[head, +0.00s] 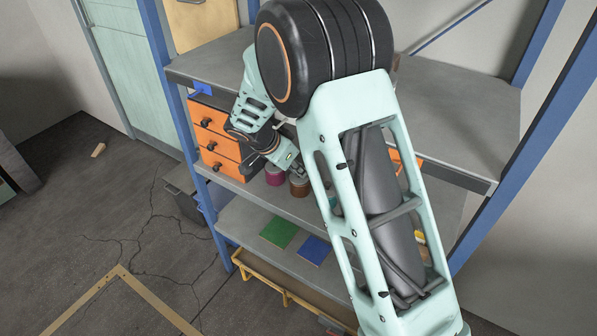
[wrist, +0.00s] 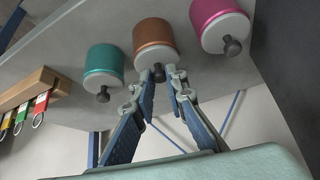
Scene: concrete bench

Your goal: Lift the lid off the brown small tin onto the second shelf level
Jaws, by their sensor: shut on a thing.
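The brown small tin (wrist: 152,32) hangs in the upper middle of the wrist view, which shows the shelf upside down. Its pale grey lid (wrist: 150,55) sits on the tin, with a dark round knob (wrist: 158,71) at its centre. My gripper (wrist: 162,77) has its fingertips closed around the knob. In the head view the brown tin (head: 299,188) stands on the middle shelf level (head: 238,188), and my gripper (head: 297,168) is just above it, partly hidden by my arm.
A magenta tin (wrist: 220,20) and a teal tin (wrist: 103,63) flank the brown one closely. Orange drawers (head: 213,145) stand left on the same level. The lower shelf holds a green mat (head: 279,233) and a blue mat (head: 314,250). An upper shelf board (head: 465,110) lies overhead.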

